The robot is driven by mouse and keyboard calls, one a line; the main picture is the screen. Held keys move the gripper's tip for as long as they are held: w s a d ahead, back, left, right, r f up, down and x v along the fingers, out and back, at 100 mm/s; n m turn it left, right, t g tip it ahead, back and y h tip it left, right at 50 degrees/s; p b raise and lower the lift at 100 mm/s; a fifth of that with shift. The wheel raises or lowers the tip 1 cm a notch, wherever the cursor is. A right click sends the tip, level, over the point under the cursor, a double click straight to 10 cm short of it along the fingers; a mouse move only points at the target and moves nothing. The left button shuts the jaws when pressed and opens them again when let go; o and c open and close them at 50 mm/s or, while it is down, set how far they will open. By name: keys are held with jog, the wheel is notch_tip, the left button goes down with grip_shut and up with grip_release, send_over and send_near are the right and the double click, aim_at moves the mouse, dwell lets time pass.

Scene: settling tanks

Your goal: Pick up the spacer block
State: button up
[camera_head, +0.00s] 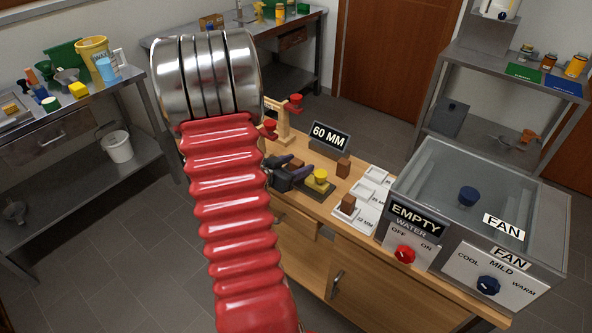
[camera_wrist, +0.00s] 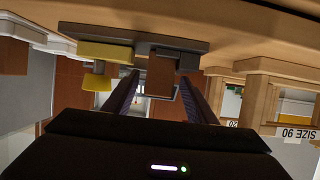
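Several brown blocks are on the wooden bench; I cannot tell which is the spacer block. One block (camera_head: 343,168) stands below the 60 MM sign, another (camera_head: 348,205) lies by the white cards, and a third (camera_head: 297,163) is partly hidden beside my gripper (camera_head: 290,177). In the upside-down wrist view, a brown block (camera_wrist: 161,72) shows between the two dark fingers of my gripper (camera_wrist: 159,82), with gaps on both sides. A dark plate with a yellow knob (camera_head: 320,176) is right of my gripper; the knob also shows in the wrist view (camera_wrist: 103,55).
The 60 MM sign (camera_head: 330,137) stands behind the blocks. A wooden frame (camera_head: 283,122) with red knobs is at the back left. White size cards (camera_head: 368,199) lie to the right, beside a glass-walled tank (camera_head: 480,190) with a control panel. Bench space here is tight.

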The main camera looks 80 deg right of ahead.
aim_at(296, 161)
jog(key=c, duration=1.1)
jog(key=shift+w+r, duration=0.1)
jog(key=shift+r, duration=4.9)
